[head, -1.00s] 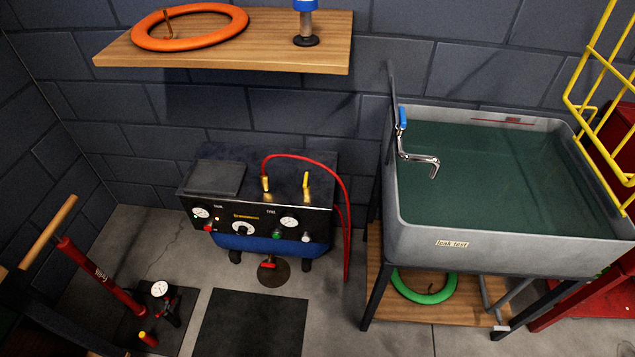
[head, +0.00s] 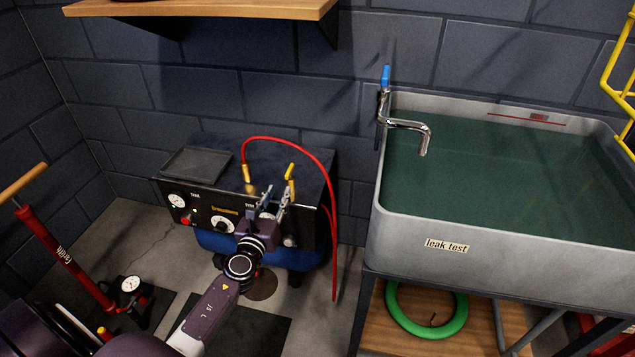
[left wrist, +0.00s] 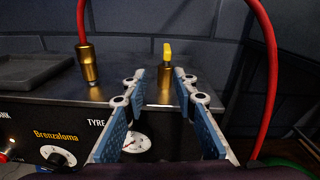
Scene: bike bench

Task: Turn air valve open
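The air valve is a small brass fitting with a yellow lever (head: 291,171) on top of the compressor box (head: 225,160), near its front right. In the left wrist view its yellow lever (left wrist: 167,52) stands upright above the brass body (left wrist: 165,84). My left gripper (head: 275,194) is at the compressor's front edge, just before the valve. In the left wrist view the fingers of my left gripper (left wrist: 160,80) are apart, with the valve seen between and beyond their tips. Contact cannot be told. My right gripper is in no view.
A red hose (head: 325,200) loops from a brass fitting (head: 248,180) left of the valve down the compressor's right side. The leak test sink (head: 420,235) stands to the right. A red floor pump (head: 75,265) stands at left. A wooden shelf (head: 210,8) hangs above.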

